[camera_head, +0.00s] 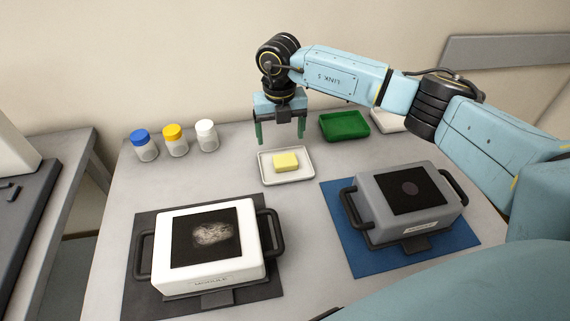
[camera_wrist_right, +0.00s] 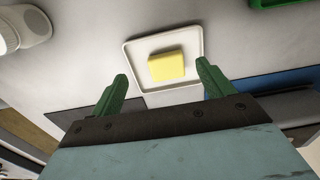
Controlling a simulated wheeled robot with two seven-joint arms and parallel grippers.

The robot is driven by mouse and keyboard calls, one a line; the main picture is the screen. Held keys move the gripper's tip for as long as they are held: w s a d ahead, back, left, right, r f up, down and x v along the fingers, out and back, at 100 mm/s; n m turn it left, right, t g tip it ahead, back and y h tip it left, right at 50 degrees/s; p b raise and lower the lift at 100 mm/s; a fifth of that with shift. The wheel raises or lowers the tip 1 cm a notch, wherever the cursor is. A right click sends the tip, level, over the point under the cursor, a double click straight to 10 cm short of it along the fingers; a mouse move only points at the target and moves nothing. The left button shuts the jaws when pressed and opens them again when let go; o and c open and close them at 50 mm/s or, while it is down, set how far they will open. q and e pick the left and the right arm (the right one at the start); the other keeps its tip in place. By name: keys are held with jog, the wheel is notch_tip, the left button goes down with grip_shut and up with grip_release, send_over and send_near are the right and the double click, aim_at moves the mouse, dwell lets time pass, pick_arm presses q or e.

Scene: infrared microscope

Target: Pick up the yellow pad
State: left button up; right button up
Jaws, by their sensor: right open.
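The yellow pad (camera_head: 286,161) lies in a shallow white tray (camera_head: 268,178) near the middle of the table. In the right wrist view the pad (camera_wrist_right: 166,66) sits in the tray (camera_wrist_right: 198,30), ahead of the fingertips and between their lines. My right gripper (camera_head: 281,139) hangs pointing down above and just behind the tray, with its green fingers apart and nothing between them. In the right wrist view its open fingers (camera_wrist_right: 161,68) show on both sides. My left gripper is not in view.
Bottles with blue (camera_head: 140,136), yellow (camera_head: 172,132) and white (camera_head: 205,127) caps stand at the back left. A green tray (camera_head: 344,125) is at the back right. A white module (camera_head: 253,262) and a grey module (camera_head: 432,215), both with black handles, stand in front on mats.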

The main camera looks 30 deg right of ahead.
aim_at(284, 154)
jog(key=f, duration=0.2)
jog(key=f+b, duration=0.1)
jog(key=f, duration=0.1)
jog(key=s+f, duration=0.1)
jog(key=shift+d+f, duration=0.25)
jog(key=shift+f, duration=0.15)
jog(key=shift+w+f, duration=0.1)
jog(key=shift+f, duration=0.15)
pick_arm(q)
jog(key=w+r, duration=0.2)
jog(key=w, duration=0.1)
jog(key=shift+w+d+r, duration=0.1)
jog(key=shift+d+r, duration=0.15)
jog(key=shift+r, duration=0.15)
pick_arm(e)
jog(key=c, duration=1.1)
jog(key=shift+o, duration=0.2)
